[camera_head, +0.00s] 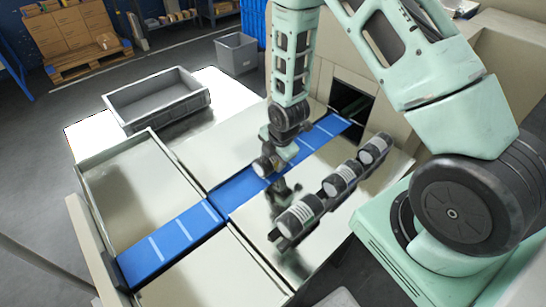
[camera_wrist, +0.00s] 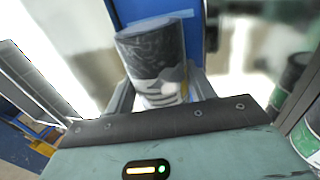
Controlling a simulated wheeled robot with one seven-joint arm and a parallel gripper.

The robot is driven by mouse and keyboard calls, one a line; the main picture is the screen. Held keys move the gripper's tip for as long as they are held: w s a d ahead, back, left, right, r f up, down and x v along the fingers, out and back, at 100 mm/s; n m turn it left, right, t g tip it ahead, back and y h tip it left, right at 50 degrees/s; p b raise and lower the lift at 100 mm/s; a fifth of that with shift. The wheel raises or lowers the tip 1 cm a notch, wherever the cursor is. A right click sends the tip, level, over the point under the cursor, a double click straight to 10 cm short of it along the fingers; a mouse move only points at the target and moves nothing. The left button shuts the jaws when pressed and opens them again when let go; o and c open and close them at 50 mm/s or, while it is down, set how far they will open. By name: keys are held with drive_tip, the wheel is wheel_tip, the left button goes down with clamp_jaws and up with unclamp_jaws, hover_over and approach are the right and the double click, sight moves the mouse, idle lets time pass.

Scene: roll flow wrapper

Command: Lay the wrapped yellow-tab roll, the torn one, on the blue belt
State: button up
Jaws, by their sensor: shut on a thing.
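In the wrist view the held roll (camera_wrist: 158,68) sits between the two fingers of my gripper (camera_wrist: 160,92). It looks dark grey with an uneven pale band low on its side. The blue belt (camera_wrist: 197,35) shows behind it.
A grey open crate (camera_head: 158,105) stands on a white surface at the back left. A shallow metal tray (camera_head: 125,195) lies left of the belt. The belt runs into a dark machine opening (camera_head: 350,100). A green-ended roll (camera_wrist: 304,135) is at the wrist view's right edge.

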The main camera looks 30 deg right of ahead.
drive_tip(key=shift+f, duration=0.3)
drive_tip(key=o, duration=1.3)
drive_tip(key=shift+r, duration=0.1)
drive_tip(key=a+v, duration=0.1)
drive_tip(key=v, duration=1.6)
drive_tip(key=shift+d+r+b, duration=0.15)
drive_tip(key=shift+d+b, duration=0.15)
drive_tip(key=shift+d, duration=0.2)
